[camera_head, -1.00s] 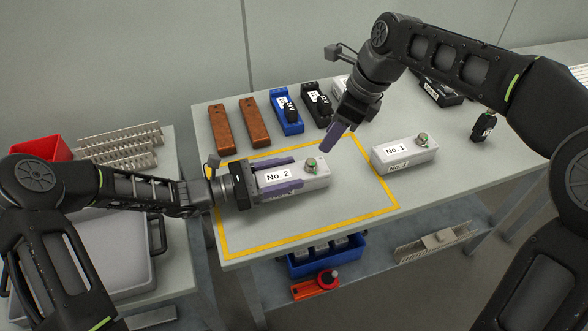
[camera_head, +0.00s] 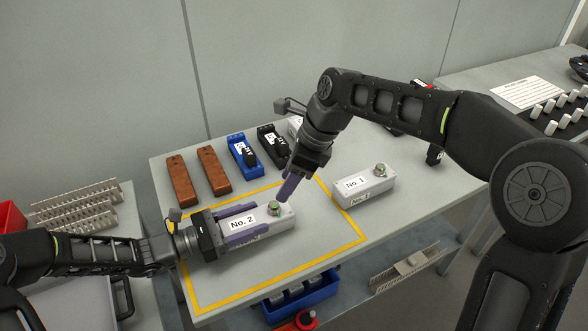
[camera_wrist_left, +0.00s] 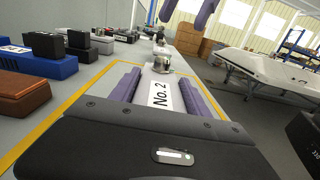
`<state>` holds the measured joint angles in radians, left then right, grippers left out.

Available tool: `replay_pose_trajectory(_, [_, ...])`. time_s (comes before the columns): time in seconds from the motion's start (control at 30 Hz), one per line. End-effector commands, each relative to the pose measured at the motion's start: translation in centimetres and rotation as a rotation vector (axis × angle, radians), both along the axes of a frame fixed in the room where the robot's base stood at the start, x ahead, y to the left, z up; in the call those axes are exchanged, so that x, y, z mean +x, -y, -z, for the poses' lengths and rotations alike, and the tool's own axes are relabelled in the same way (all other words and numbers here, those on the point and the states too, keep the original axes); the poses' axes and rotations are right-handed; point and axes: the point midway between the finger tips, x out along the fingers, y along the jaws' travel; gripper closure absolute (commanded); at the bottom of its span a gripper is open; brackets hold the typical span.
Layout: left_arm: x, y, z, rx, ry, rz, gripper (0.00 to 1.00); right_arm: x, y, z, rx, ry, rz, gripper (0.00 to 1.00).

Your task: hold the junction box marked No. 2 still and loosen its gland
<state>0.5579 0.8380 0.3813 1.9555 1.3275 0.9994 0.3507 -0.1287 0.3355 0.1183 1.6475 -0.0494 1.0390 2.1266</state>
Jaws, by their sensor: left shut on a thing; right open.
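The junction box marked No. 2 (camera_head: 262,228) lies inside the yellow outline on the table; it also shows in the left wrist view (camera_wrist_left: 160,80). Its gland (camera_head: 273,208), a metal fitting with a greenish top, stands upright near its right end and also shows in the left wrist view (camera_wrist_left: 162,62). My left gripper (camera_head: 240,222) is shut on the box, one purple finger along each long side. My right gripper (camera_head: 288,190) points down just above and beside the gland, its jaws open. Whether its fingers touch the gland I cannot tell.
Junction box No. 1 (camera_head: 364,187) with its own gland stands to the right, outside the yellow outline (camera_head: 350,239). Two brown blocks (camera_head: 181,182), a blue device (camera_head: 242,156) and a black device (camera_head: 272,146) line the back. The outline's front area is clear.

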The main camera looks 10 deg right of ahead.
Motion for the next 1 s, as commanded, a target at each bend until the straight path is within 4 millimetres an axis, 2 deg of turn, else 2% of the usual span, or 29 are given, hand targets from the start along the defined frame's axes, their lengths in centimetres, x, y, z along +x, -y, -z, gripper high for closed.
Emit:
replay_pose_trajectory(0.03, [0.0,0.0,0.0,0.0,0.0,0.0,0.97,0.0,-0.4,1.1,-0.001,-0.005,-0.002,0.5])
replay_pose_trajectory(0.2, [0.0,0.0,0.0,0.0,0.0,0.0,0.97,0.4,-1.5,4.0,-0.002,-0.005,-0.001,0.5])
replay_pose_trajectory(0.4, [0.0,0.0,0.0,0.0,0.0,0.0,0.97,0.8,-2.4,6.2,0.0,-0.002,-0.001,0.5])
replay_pose_trajectory(0.8, [0.0,0.0,0.0,0.0,0.0,0.0,0.97,0.9,-2.7,6.8,0.0,0.0,0.0,0.5])
replay_pose_trajectory(1.0, [0.0,0.0,0.0,0.0,0.0,0.0,0.97,0.9,-2.7,6.8,0.0,0.0,0.0,0.67])
